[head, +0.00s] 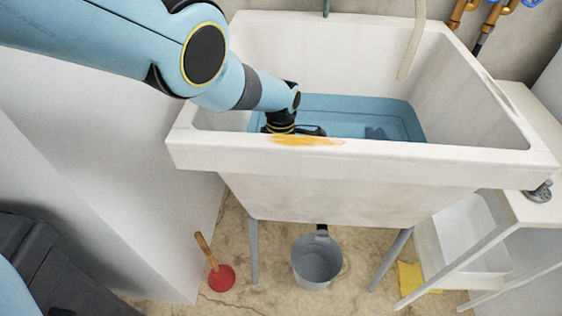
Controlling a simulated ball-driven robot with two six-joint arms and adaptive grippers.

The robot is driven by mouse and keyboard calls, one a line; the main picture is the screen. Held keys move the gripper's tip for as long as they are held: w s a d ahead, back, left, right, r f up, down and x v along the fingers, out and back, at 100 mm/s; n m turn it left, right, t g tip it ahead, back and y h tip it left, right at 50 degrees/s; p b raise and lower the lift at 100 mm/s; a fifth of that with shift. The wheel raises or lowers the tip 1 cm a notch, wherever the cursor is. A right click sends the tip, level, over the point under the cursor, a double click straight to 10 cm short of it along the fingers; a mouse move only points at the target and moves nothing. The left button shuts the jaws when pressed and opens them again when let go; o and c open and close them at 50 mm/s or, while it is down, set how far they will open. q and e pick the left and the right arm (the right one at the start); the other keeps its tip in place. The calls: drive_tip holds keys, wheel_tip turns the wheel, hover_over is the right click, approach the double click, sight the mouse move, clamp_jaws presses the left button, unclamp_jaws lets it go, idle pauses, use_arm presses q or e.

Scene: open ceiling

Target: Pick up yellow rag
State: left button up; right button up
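A flat yellow-orange patch (308,140) lies on the front rim of the white sink (340,152); I cannot tell if it is a rag or a stain. A plain yellow piece, perhaps a rag, lies on the floor (410,277) under the right side, partly behind a shelf leg. My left arm reaches over the sink's left side. My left gripper (297,130) points down inside the sink, just behind the front rim and the yellow-orange patch. Its fingertips are partly hidden by the rim, so its opening and any hold are unclear. My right gripper is out of view.
A blue basin (350,112) lies inside the sink. A grey bucket (317,262) and a red plunger (221,278) stand on the floor below. A white shelf (530,207) is at the right, a white wall block (110,165) at the left.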

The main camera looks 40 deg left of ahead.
use_arm(q)
drive_tip(key=shift+f, duration=0.25)
drive_tip(key=c, duration=0.8)
drive_tip(key=shift+c, duration=0.2)
